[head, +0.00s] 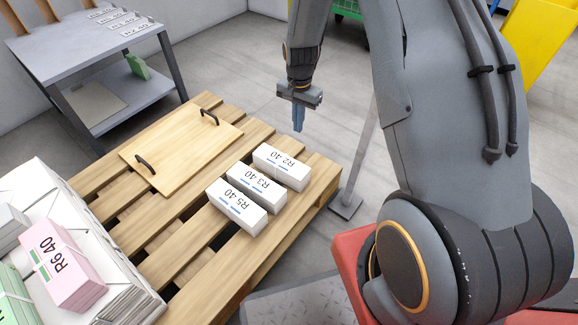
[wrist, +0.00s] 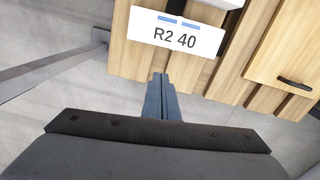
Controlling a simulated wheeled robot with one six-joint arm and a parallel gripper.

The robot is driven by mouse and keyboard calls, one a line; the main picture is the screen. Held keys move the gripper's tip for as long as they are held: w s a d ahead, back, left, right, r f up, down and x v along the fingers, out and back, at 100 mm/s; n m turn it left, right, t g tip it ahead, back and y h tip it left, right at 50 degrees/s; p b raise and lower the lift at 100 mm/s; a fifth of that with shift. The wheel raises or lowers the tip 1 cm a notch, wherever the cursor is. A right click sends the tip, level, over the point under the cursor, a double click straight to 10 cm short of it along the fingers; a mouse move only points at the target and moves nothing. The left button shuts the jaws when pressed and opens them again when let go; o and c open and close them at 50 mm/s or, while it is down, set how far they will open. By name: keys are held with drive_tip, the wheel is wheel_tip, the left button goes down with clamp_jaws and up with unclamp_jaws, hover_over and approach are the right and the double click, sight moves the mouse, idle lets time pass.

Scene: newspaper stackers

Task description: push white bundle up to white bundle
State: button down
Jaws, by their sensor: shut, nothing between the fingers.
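Three white bundles lie in a row on the wooden pallet (head: 190,262). The bundle marked R2 40 (head: 281,167) is at the far end, the one marked R3 40 (head: 257,187) is in the middle, and the one marked R5 40 (head: 236,207) is nearest. Only narrow gaps, if any, show between them. My gripper (head: 298,126) is shut and empty, pointing down beyond the far side of the R2 40 bundle. In the wrist view the closed fingertips (wrist: 159,78) show just below the R2 40 bundle (wrist: 176,37); I cannot tell whether they touch it.
A wooden board with two black handles (head: 181,155) lies on the pallet. A pink bundle marked R6 40 (head: 62,263) sits on white stacks at the lower left. A grey table (head: 85,50) stands at the back left. A grey post (head: 362,150) stands beside the pallet.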

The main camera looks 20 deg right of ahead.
sight(281, 168)
drive_tip(key=shift+m, duration=0.5)
drive_tip(key=w+f+b, duration=0.1)
drive_tip(key=f+b, duration=0.1)
drive_tip(key=f, duration=0.3)
drive_tip(key=f+b, duration=0.2)
drive_tip(key=f, duration=0.4)
drive_tip(key=w+f+b, duration=0.1)
drive_tip(key=f+b, duration=0.2)
drive_tip(key=f, duration=0.2)
drive_tip(key=shift+w+d+f, duration=0.2)
drive_tip(key=shift+w+f, duration=0.15)
drive_tip(key=shift+s+a+f+b, duration=0.15)
drive_tip(key=shift+s+a+b, duration=0.2)
drive_tip(key=shift+s+a, duration=0.15)
drive_tip(key=shift+s+a+f+b, duration=0.15)
drive_tip(key=shift+s+a+b, duration=0.2)
drive_tip(key=shift+a, duration=0.25)
drive_tip(key=shift+s+a+r, duration=0.1)
drive_tip(key=shift+s+a, duration=0.35)
drive_tip(key=s+a+p, duration=0.1)
drive_tip(key=p, duration=0.1)
drive_tip(key=s+a+p, duration=0.2)
drive_tip(key=shift+a+r, duration=0.15)
drive_tip(key=shift+a, duration=0.15)
drive_tip(key=shift+s+a, duration=0.2)
drive_tip(key=shift+a, duration=0.1)
